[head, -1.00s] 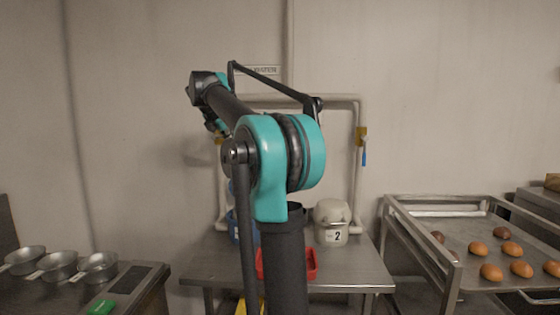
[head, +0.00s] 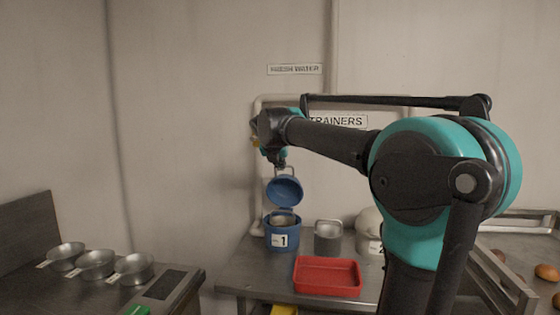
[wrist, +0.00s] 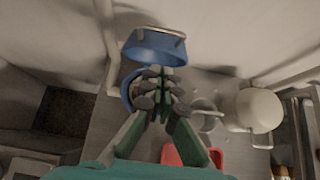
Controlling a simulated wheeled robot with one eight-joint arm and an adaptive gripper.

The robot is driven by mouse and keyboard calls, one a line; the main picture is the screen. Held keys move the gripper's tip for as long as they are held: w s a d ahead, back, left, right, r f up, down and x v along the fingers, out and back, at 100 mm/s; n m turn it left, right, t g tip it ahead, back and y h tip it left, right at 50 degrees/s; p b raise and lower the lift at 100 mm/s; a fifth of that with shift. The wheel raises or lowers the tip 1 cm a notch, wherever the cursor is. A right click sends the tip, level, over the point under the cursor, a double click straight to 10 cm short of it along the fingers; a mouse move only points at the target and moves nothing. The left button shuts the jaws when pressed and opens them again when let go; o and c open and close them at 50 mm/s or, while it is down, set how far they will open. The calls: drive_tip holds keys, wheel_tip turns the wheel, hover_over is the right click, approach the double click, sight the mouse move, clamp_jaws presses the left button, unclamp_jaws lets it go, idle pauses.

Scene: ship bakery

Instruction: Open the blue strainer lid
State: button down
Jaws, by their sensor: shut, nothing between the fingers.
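The blue strainer (head: 282,238), labelled 1, stands at the back left of the metal table. Its blue lid (head: 284,191) is tipped up at the back, clear of the rim, with a metal handle on it. A metal-looking inner part shows in the open mouth. In the wrist view the raised lid (wrist: 155,50) is beyond the fingertips, and part of the strainer body (wrist: 126,92) shows beside them. My gripper (head: 279,163) is just above the lid in the head view. In the wrist view my gripper (wrist: 158,88) is shut and empty; it partly hides the strainer.
A red tray (head: 327,291) lies at the front of the table (head: 243,272). A grey metal pot (head: 328,238) and a pale pot (head: 368,230) stand right of the strainer. Several pans (head: 96,263) sit on the left counter. Pipes (head: 258,200) run along the wall behind.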

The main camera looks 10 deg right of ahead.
drive_tip(key=w+d+f, duration=0.1)
drive_tip(key=w+d, duration=0.1)
drive_tip(key=w, duration=0.4)
drive_tip(key=shift+f, duration=0.3)
drive_tip(key=shift+w, duration=0.1)
drive_tip(key=w+d, duration=0.1)
drive_tip(key=w, duration=0.2)
drive_tip(key=w+d+r, duration=0.1)
drive_tip(key=w, duration=0.2)
drive_tip(key=w+r, duration=0.1)
drive_tip(key=w, duration=0.1)
drive_tip(key=shift+w+d, duration=0.4)
drive_tip(key=shift+s, duration=0.1)
